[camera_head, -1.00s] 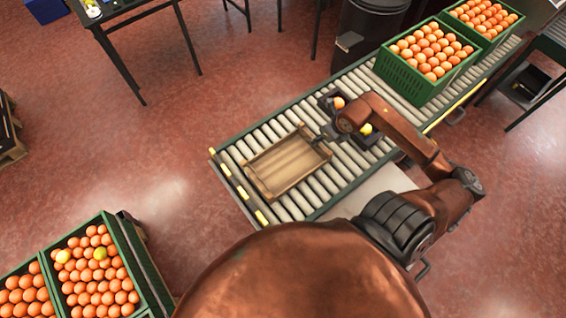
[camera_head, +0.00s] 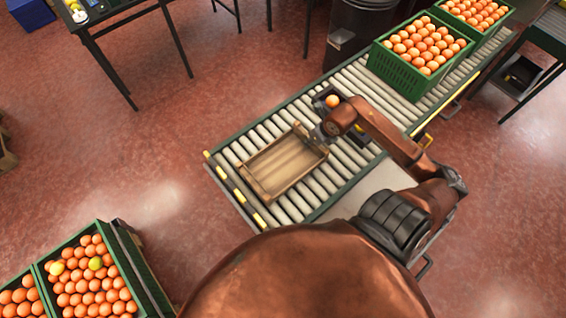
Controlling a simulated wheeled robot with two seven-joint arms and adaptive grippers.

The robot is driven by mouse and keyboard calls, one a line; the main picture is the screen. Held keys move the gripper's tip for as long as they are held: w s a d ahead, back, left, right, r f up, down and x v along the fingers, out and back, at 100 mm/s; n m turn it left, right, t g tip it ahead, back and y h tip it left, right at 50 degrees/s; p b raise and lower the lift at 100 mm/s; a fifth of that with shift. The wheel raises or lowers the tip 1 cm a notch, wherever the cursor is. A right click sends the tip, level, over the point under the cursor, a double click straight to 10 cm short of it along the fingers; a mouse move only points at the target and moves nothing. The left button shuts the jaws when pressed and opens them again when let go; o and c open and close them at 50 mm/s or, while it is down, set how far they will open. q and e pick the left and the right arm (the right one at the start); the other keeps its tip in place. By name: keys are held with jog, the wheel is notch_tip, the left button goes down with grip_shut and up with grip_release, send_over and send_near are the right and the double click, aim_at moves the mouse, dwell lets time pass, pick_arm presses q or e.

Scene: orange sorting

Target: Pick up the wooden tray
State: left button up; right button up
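The wooden tray (camera_head: 268,187) lies on the roller conveyor near its left end. It is a shallow rectangular box and looks empty. My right gripper (camera_head: 320,136) is at the tray's upper right end, touching or very close to its rim. The arm and wrist partly cover the fingers, so I cannot tell whether they are open or closed on the rim. My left gripper is not in view.
The conveyor (camera_head: 321,187) carries a small dark container with an orange (camera_head: 332,101) just beyond my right wrist. Green crates of oranges (camera_head: 421,45) stand farther up it. More crates of oranges (camera_head: 88,275) stand lower left. A table (camera_head: 105,20) is at upper left; red floor between is clear.

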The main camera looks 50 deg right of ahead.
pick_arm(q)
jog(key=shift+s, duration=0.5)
